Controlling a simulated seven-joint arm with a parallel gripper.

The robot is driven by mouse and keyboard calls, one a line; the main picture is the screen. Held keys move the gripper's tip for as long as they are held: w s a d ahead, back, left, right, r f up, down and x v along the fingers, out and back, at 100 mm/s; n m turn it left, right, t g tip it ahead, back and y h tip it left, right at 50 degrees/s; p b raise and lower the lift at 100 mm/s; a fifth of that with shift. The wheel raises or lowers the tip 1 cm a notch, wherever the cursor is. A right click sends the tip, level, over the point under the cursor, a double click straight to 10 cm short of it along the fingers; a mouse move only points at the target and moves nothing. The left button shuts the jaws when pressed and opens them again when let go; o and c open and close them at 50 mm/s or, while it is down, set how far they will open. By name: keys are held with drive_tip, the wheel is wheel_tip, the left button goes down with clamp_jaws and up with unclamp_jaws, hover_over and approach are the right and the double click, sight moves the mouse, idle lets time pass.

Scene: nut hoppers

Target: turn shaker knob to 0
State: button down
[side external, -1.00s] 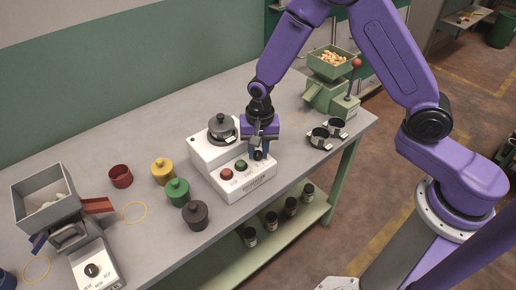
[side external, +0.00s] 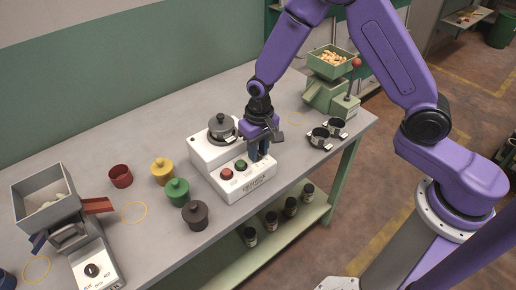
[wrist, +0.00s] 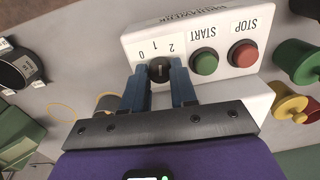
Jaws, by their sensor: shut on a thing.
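The shaker (side external: 243,180) is a white stepped box with a grey lidded pot (side external: 221,127) on its higher part. Its black knob (wrist: 159,70) sits on the panel beside the printed marks 0, 1 and 2, which appear upside down in the wrist view. A pale line on the knob seems to face near the 1, but I cannot read it surely. My gripper (wrist: 159,82) is shut on the knob, one blue finger on each side. In the side view my gripper (side external: 259,154) comes down from above and hides the knob.
The green START button (wrist: 204,62) and red STOP button (wrist: 242,54) lie close beside the fingers. Black cups (side external: 320,138) stand right of the shaker. Green (side external: 177,192), yellow (side external: 162,171) and dark (side external: 195,215) lidded pots stand to its left.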

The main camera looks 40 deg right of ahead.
drive_tip(key=n, duration=0.5)
drive_tip(key=shift+w+n, duration=0.1)
drive_tip(key=shift+n, duration=0.2)
drive_tip(key=n, duration=0.5)
drive_tip(key=shift+a+n, duration=0.1)
drive_tip(key=shift+n, duration=0.3)
drive_tip(key=c, duration=0.9)
unclamp_jaws()
drive_tip(key=shift+r, duration=0.15)
drive_tip(key=r, duration=1.7)
drive_tip(key=shift+w+d+r, duration=0.1)
drive_tip(key=shift+w+d, duration=0.1)
drive_tip(key=shift+d, duration=0.05)
